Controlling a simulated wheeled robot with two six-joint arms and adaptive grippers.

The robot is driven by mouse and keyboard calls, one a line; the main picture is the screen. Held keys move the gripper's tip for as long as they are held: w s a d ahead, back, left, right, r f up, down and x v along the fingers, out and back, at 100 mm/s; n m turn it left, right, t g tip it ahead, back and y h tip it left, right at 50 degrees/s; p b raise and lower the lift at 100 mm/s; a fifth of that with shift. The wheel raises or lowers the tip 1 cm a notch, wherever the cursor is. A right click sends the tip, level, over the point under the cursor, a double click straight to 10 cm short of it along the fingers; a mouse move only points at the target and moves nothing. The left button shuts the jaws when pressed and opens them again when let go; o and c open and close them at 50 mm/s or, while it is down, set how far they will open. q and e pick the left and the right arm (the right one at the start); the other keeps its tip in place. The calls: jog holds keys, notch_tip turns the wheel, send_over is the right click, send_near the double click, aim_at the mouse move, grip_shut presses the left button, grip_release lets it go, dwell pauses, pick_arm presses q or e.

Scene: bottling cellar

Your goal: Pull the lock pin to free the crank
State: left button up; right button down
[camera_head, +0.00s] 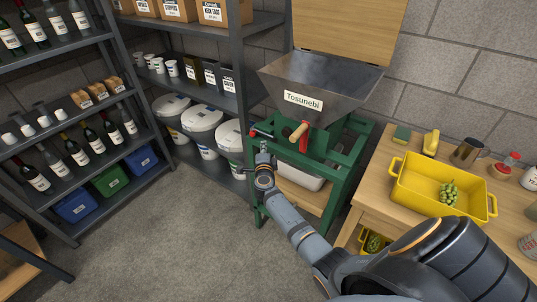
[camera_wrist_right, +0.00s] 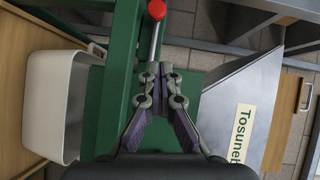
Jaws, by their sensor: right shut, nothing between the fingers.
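The lock pin, a metal rod with a red knob (camera_wrist_right: 157,10), shows just beyond my fingertips in the right wrist view. In the head view the red-ended pin (camera_head: 255,132) is at the green frame's left upper side. My right gripper (camera_head: 264,147) is close to it in the head view, its fingers shut with nothing between them; the fingers also show in the wrist view (camera_wrist_right: 161,73). Whether the fingertips touch the rod I cannot tell. The crank (camera_head: 304,138) has a red arm and a wooden handle, under the Tosunebi hopper (camera_head: 310,88). My left gripper is out of view.
A green stand (camera_head: 343,165) carries the hopper, with a white bin (camera_head: 299,176) inside it. A wooden table (camera_head: 388,150) with a yellow tray (camera_head: 399,185) stands to the right. Shelves with white buckets (camera_head: 203,124) stand at left. The floor (camera_head: 160,225) in front is clear.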

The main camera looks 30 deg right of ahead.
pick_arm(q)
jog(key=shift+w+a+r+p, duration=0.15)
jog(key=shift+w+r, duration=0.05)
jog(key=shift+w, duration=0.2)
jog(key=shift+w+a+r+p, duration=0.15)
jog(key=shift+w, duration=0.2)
pick_arm(e)
jog(key=v, duration=0.3)
jog(key=a+v, duration=0.1)
jog(key=v, duration=0.1)
jog(key=shift+a+f, duration=0.1)
jog(key=shift+f, duration=0.1)
